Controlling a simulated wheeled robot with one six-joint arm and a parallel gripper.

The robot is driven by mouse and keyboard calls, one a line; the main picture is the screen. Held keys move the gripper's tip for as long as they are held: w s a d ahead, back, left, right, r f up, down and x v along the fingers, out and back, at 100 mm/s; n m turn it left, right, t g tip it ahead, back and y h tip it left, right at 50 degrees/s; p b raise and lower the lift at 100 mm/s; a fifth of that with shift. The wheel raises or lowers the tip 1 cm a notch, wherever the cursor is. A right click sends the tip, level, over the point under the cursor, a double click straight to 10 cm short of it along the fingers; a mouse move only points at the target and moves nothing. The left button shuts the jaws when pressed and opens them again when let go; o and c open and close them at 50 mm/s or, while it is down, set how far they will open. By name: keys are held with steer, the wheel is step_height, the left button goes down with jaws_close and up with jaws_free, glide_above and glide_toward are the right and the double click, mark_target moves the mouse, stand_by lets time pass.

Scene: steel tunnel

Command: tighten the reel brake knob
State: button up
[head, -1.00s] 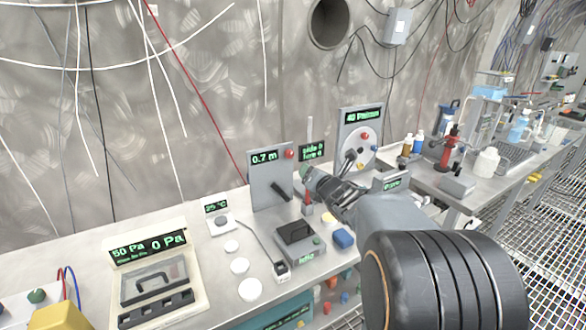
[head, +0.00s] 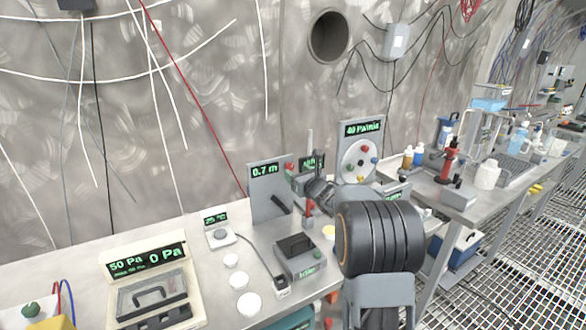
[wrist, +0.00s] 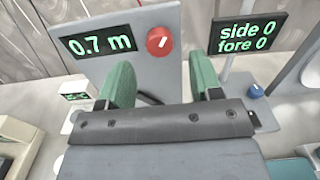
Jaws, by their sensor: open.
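A grey upright panel (head: 266,190) reads 0.7 m and carries a red knob with a white pointer mark. The red knob (wrist: 160,41) shows clearly in the wrist view, at the panel's upper right; no label naming it can be read. My gripper (wrist: 160,78) is open, its two green fingers apart with nothing between them. In the wrist view the knob appears between and beyond the fingertips, not touched. In the head view my gripper (head: 299,181) is just right of the panel. A black handle (head: 280,204) on the panel is partly hidden by my gripper in the wrist view.
A display (wrist: 249,34) reading side 0, fore 0 stands close to the right of the panel. A blue knob (wrist: 256,91) is below it. A dial panel (head: 360,150) stands further right. A grey box (head: 299,256) sits in front on the bench.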

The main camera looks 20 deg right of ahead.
mark_target(291, 168)
steer(key=shift+w+a+p, duration=0.15)
steer(key=shift+w, duration=0.7)
steer(key=shift+w+a+p, duration=0.1)
steer(key=shift+w+p, duration=0.05)
steer(key=shift+w, duration=0.65)
steer(key=c, duration=0.9)
